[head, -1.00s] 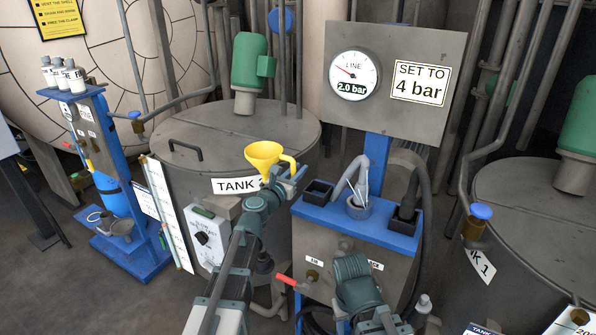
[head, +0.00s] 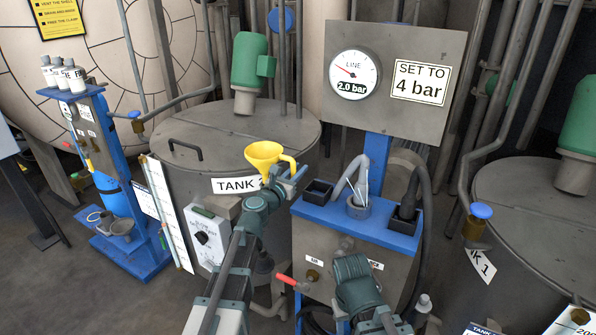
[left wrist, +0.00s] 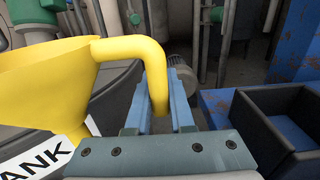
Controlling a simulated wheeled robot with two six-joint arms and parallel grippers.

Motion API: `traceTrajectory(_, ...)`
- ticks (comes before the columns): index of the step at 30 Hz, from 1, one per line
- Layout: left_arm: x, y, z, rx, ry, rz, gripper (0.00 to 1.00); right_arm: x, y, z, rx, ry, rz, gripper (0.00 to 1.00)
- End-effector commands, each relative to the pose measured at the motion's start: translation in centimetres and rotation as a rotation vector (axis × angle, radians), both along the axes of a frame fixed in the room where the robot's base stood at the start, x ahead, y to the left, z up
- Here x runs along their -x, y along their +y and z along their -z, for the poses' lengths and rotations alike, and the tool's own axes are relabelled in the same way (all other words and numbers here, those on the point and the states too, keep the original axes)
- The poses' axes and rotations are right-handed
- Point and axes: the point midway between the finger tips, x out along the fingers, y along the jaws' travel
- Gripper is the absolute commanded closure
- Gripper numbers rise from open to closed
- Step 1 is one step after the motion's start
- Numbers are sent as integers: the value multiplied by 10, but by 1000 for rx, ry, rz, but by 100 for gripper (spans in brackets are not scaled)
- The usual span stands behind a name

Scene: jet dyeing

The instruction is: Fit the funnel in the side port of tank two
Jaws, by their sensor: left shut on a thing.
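The yellow funnel (head: 265,155) is upright, mouth up, in front of the upper side of tank two (head: 232,145). Its curved handle is between the fingers of my left gripper (head: 288,180), which is shut on it. In the left wrist view the funnel (left wrist: 45,75) is at the left and its handle runs down between the blue-grey fingers (left wrist: 160,110). The funnel partly covers the TANK label (head: 232,185). A dark pipe fitting (head: 263,263) shows low beside my left arm; I cannot tell whether it is the side port. My right gripper cannot be made out.
Right of the funnel stands a station with a blue top (head: 340,213), black bins and a grey forked item (head: 360,180) in a holder. A gauge panel (head: 395,80) rises behind it. A control box (head: 207,238) is on the left, and tank one (head: 530,210) on the right.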

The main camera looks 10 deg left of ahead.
Motion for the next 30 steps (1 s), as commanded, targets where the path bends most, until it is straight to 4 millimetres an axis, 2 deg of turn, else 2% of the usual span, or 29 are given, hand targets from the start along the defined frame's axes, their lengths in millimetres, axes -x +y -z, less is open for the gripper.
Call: traceTrajectory(30, 0, 0, 26, 0, 0, 0, 100, 0, 0, 25, 0, 0, 0, 50)
